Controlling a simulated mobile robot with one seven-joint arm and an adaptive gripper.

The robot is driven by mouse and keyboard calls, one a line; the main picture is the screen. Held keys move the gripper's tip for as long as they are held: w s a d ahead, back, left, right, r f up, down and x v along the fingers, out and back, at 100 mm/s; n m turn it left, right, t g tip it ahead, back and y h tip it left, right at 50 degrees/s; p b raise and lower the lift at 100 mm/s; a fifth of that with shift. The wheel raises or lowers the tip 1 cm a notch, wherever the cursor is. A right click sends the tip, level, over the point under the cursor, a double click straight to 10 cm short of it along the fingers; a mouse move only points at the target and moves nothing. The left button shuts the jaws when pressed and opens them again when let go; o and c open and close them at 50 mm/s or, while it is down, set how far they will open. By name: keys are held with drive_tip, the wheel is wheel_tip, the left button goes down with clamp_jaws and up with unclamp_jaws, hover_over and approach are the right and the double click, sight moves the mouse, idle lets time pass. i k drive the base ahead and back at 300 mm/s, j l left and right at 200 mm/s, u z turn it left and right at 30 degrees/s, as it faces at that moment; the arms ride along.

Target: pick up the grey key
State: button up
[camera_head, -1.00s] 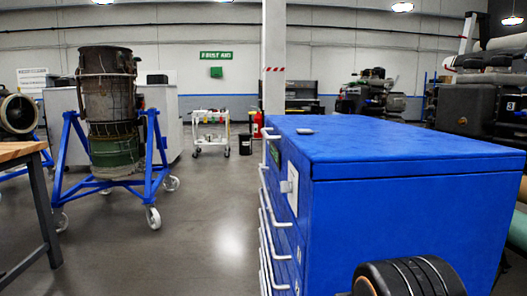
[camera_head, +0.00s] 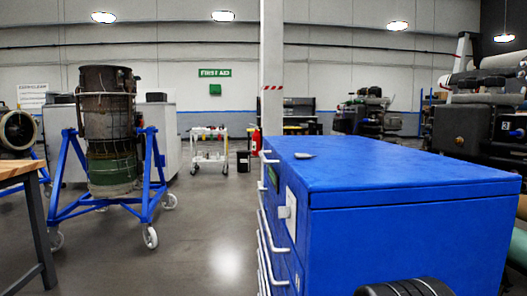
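A small flat grey object (camera_head: 305,155), which may be the grey key, lies on top of the blue drawer cabinet (camera_head: 400,170). It is near the far left part of the top. It is too small to make out its exact shape. A rounded black part of my arm shows at the bottom edge, in front of the cabinet's near side and below its top. My gripper's fingers are not in view.
The cabinet's left face has white drawer handles (camera_head: 272,240). A turbine (camera_head: 108,130) stands on a blue wheeled stand (camera_head: 150,190) at left. A wooden table (camera_head: 15,170) is at the left edge. Grey floor (camera_head: 205,235) is clear between stand and cabinet.

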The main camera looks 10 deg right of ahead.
sight(298, 156)
drive_tip(key=k+l+z, duration=0.1)
drive_tip(key=k, duration=1.05)
drive_tip(key=z, duration=1.1)
drive_tip(key=i+j, duration=0.15)
drive_tip(key=j, duration=0.2)
drive_tip(key=i+j, duration=0.15)
drive_tip(key=j, duration=0.25)
drive_tip(key=i+j, duration=0.15)
drive_tip(key=j, duration=0.2)
drive_tip(key=i+j, duration=0.15)
drive_tip(key=j, duration=0.2)
drive_tip(key=i+j, duration=0.15)
drive_tip(key=j, duration=0.2)
drive_tip(key=i+j, duration=0.1)
drive_tip(key=j, duration=0.3)
drive_tip(key=i+j, duration=0.15)
drive_tip(key=j, duration=0.2)
drive_tip(key=i+j, duration=0.15)
drive_tip(key=j, duration=0.2)
drive_tip(key=z, duration=0.05)
